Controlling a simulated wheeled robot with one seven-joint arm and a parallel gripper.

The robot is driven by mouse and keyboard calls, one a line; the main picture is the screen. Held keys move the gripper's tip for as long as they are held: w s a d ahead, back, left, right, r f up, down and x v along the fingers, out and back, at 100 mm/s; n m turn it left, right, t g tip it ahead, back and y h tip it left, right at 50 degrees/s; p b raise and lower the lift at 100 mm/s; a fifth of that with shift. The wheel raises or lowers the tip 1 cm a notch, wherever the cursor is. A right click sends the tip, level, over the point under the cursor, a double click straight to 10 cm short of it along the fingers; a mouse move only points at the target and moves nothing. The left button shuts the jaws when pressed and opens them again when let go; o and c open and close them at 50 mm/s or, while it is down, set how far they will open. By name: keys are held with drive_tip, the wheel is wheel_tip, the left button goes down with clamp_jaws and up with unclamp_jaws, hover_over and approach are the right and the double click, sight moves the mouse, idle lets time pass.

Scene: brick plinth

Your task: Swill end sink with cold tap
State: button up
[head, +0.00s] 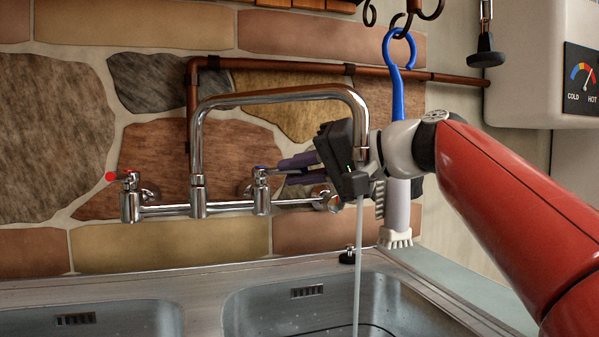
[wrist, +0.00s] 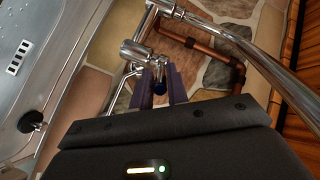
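The cold tap (head: 262,192), with a blue-marked lever, is right of the spout's base on the chrome mixer. In the wrist view, its blue-tipped lever (wrist: 160,87) lies between the two purple fingers. My gripper (head: 285,171) is open around that lever, with the fingers apart; any contact is hard to tell. The red-marked hot tap (head: 125,177) is at the left. The arched spout (head: 275,97) points down to the right, its outlet partly behind my gripper. A stream of water (head: 358,260) falls into the end sink (head: 270,305), the right basin.
A left basin (head: 110,318) lies beside the end sink. A brush with a blue hook (head: 396,85) hangs behind my wrist. Copper pipe (head: 430,76) runs along the stone wall. A white water heater (head: 545,50) is at upper right. A black plug (head: 347,256) sits on the sink's back ledge.

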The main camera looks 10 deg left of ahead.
drive_tip(key=o, duration=0.3)
